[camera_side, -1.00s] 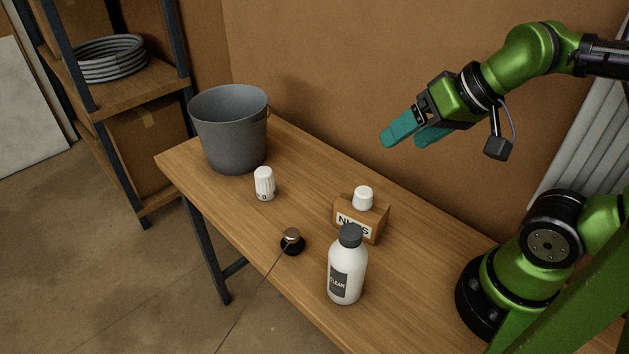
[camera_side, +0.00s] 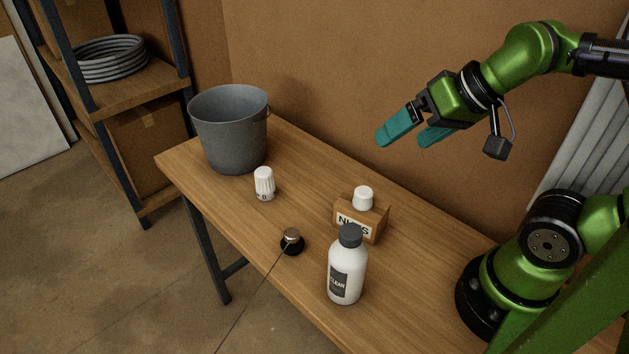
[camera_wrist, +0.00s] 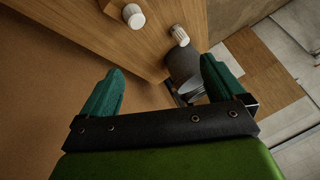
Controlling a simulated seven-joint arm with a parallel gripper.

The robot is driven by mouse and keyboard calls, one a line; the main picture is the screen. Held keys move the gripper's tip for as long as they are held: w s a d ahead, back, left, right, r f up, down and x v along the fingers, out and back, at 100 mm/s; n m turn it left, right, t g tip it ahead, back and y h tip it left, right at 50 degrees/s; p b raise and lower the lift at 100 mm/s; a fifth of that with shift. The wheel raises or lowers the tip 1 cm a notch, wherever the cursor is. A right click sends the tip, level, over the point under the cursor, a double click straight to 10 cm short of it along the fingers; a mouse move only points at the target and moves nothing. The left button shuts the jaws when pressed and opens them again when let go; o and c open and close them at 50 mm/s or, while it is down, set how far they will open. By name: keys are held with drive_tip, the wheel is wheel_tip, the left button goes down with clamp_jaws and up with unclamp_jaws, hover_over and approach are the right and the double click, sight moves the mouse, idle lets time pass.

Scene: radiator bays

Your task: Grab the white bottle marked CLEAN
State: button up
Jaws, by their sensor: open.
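The white bottle (camera_side: 346,276) with a dark grey cap and a dark label stands upright on the wooden bench, near its front edge. The label reads CLEAN or similar. My gripper (camera_side: 406,137) is open and empty, with teal fingers, high above the back of the bench and well apart from the bottle. In the wrist view my gripper (camera_wrist: 163,88) shows both fingers spread with nothing between them at close range. I cannot make out the bottle in the wrist view.
A cardboard box (camera_side: 374,219) marked with partly hidden letters stands behind the bottle, with a white cap-like knob (camera_side: 363,198) on it. A white numbered knob (camera_side: 264,184), a grey bucket (camera_side: 229,130) and a black-based part with a thin cable (camera_side: 292,243) are on the bench (camera_side: 215,190).

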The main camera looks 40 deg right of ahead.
wheel_tip(320, 180, up, 2)
drive_tip(key=m+g+h, duration=0.1)
drive_tip(key=m+g, duration=0.2)
drive_tip(key=g, duration=0.6)
hover_over(350, 248)
drive_tip(key=w+d, duration=0.2)
drive_tip(key=w, duration=0.1)
drive_tip(key=f, duration=0.3)
drive_tip(key=s+f, duration=0.1)
drive_tip(key=f, duration=0.3)
drive_tip(key=a+f, duration=0.1)
drive_tip(key=f, duration=0.2)
drive_tip(key=shift+s+f, duration=0.45)
drive_tip(key=shift+f, duration=1.3)
drive_tip(key=shift+s+f, duration=0.15)
drive_tip(key=shift+f, duration=1.3)
drive_tip(key=shift+c, duration=0.4)
